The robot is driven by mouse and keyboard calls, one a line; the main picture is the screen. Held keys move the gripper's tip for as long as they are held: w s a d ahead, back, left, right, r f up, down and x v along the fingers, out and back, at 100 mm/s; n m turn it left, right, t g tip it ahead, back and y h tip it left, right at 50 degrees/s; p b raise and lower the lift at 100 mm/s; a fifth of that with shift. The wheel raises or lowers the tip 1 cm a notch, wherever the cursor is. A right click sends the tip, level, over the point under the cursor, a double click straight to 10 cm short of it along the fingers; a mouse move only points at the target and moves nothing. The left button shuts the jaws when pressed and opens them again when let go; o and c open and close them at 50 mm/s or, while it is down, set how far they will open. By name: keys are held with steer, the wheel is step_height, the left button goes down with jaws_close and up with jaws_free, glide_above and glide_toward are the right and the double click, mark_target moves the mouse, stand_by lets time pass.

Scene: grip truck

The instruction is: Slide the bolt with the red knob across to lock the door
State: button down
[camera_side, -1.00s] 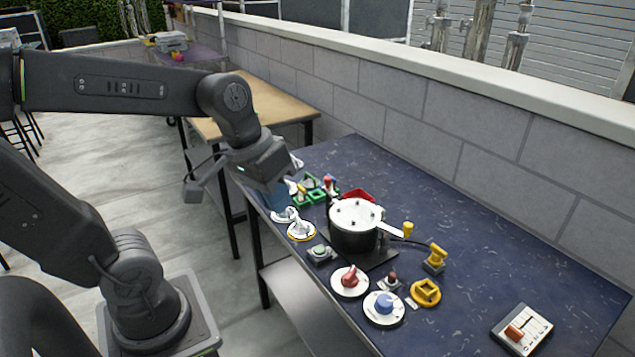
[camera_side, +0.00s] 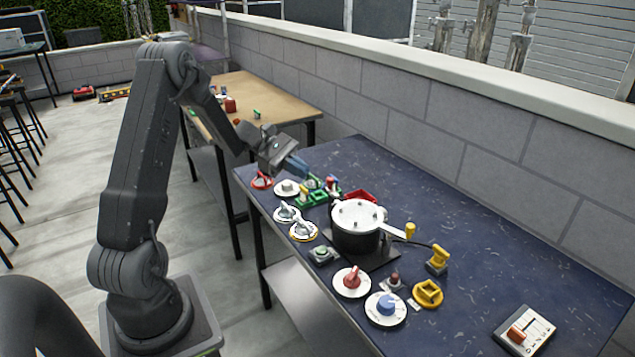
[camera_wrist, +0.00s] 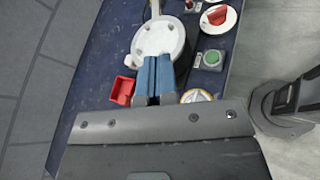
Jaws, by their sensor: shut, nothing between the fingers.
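My gripper (camera_side: 297,167) is shut and empty, its blue fingers above the far end of the blue table, over the green-based parts. It also shows in the wrist view (camera_wrist: 155,62), where the fingers overlap the pot's edge in the picture. I cannot pick out a door bolt with certainty. Red-knobbed candidates in the side view are a red-topped upright piece (camera_side: 331,182) by the green base (camera_side: 319,196), a red knob on a white disc (camera_side: 352,279), a small dark-red knob (camera_side: 395,277) and an orange-red slider knob (camera_side: 516,335) on a white panel.
A silver-lidded pot (camera_side: 358,216) stands mid-table beside a red tray (camera_side: 361,197). A blue knob (camera_side: 386,304), yellow pieces (camera_side: 437,257) and a green button (camera_side: 320,250) lie around it. The table's right rear is clear beside the block wall (camera_side: 400,95).

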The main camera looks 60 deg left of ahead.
steer(key=s+a+f+n+t+y, duration=0.1)
steer(key=s+a+f+n+t, duration=0.2)
steer(key=a+f+n+t, duration=0.4)
steer(key=a+f+n, duration=0.1)
steer(key=a+f, duration=0.1)
steer(key=a, duration=0.4)
steer(key=shift+a+f+t+y, duration=0.25)
steer(key=shift+a+t+y, duration=0.05)
steer(key=shift+a+t, duration=0.1)
steer(key=shift+w+d, duration=0.1)
steer(key=x, duration=1.4)
steer(key=shift+d, duration=1.7)
